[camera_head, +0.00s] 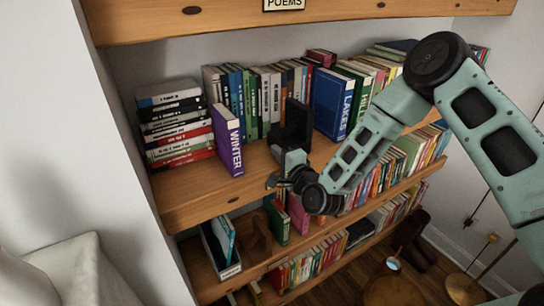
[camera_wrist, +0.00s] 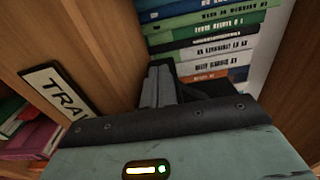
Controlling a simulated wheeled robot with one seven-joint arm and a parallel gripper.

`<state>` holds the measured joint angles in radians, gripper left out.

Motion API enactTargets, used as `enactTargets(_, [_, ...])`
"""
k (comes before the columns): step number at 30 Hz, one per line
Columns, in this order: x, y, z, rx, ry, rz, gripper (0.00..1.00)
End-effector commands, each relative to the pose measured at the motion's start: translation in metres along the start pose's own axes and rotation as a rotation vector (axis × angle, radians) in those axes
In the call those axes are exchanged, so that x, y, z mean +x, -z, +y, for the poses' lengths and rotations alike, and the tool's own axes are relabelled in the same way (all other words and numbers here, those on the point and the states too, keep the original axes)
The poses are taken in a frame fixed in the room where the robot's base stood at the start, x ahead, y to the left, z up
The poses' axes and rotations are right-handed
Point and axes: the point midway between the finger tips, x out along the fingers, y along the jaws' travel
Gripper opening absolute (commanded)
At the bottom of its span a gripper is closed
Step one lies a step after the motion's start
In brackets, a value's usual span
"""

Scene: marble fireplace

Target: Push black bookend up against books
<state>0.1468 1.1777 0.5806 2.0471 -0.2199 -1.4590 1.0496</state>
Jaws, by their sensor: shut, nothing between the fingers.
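The black bookend (camera_head: 297,122) stands upright on the upper shelf, in front of the row of books and left of the blue LAKES book (camera_head: 331,104). A row of upright books (camera_head: 248,98) stands behind and left of it. The purple WINTER book (camera_head: 227,140) stands forward at the left. In the wrist view the gripper (camera_wrist: 162,88) shows shut and empty. Whether the gripper touches the bookend is hidden.
A TRA label (camera_wrist: 58,90) is on wood at the left there. A lower shelf (camera_head: 250,255) holds more books. Bare shelf (camera_head: 185,195) lies at the front left.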

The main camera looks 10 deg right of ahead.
Motion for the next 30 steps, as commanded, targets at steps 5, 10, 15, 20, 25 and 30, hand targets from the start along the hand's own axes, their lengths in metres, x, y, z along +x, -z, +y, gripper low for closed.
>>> enactTargets(5, [0.000, 0.014, 0.001, -0.001, 0.000, 0.004, 0.00])
enactTargets(10, [0.001, 0.025, 0.001, 0.000, 0.000, 0.003, 0.00])
enactTargets(15, [0.001, 0.036, 0.001, -0.001, 0.000, 0.003, 0.00])
enactTargets(20, [0.002, 0.047, 0.001, -0.001, 0.001, 0.003, 0.00])
enactTargets(25, [0.002, 0.058, 0.001, 0.000, 0.000, 0.003, 0.00])
enactTargets(30, [0.003, 0.070, 0.001, -0.001, 0.000, 0.004, 0.00])
